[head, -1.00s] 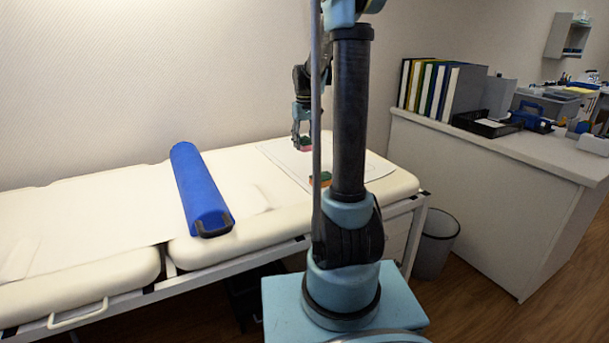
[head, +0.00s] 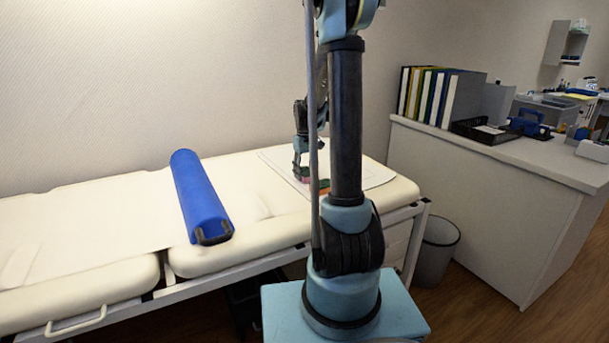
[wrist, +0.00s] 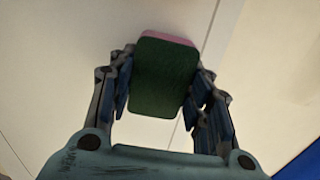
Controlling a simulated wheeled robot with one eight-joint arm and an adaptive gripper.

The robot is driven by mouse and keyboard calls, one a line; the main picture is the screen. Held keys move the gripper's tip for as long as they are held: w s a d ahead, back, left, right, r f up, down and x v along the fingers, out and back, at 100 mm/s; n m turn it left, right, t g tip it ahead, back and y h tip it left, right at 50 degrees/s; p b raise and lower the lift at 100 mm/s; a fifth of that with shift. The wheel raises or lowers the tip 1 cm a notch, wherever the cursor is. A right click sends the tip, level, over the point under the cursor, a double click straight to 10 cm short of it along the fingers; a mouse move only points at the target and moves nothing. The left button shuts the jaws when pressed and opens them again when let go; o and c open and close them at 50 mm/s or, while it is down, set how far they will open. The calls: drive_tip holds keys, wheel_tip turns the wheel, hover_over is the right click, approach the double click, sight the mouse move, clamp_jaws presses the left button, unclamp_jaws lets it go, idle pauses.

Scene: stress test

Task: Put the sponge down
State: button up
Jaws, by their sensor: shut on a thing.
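The sponge (wrist: 166,82) fills the space between the fingers of my gripper (wrist: 163,90) in the wrist view. It has a dark green face and a pink edge at the top. My gripper is shut on it from both sides. In the head view my gripper (head: 301,168) is low over the right part of the padded couch (head: 275,229), with a small reddish patch just under the fingers. Whether the sponge touches the surface cannot be told. My arm hides part of this area.
A blue bolster (head: 198,195) lies on the couch to the left of my gripper. A small green and orange item (head: 323,187) shows beside my arm. A pale sheet (head: 375,173) lies around the gripper. A counter with binders (head: 440,95) and a bin (head: 437,249) stand at right.

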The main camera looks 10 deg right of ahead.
sight(305, 170)
drive_tip(key=shift+f, duration=0.25)
drive_tip(key=shift+f, duration=0.1)
drive_tip(key=o, duration=0.9)
drive_tip(key=shift+o, duration=0.2)
wheel_tip(305, 170, up, 12)
drive_tip(key=s+m+t, duration=0.1)
drive_tip(key=s+m, duration=0.1)
drive_tip(key=s, duration=1.7)
drive_tip(key=s+f, duration=0.4)
drive_tip(key=s, duration=0.4)
drive_tip(key=s+f+m+t, duration=0.1)
drive_tip(key=s+f, duration=0.4)
drive_tip(key=s, duration=0.2)
drive_tip(key=shift+s+f, duration=0.15)
drive_tip(key=shift+s, duration=0.2)
drive_tip(key=shift+a, duration=0.1)
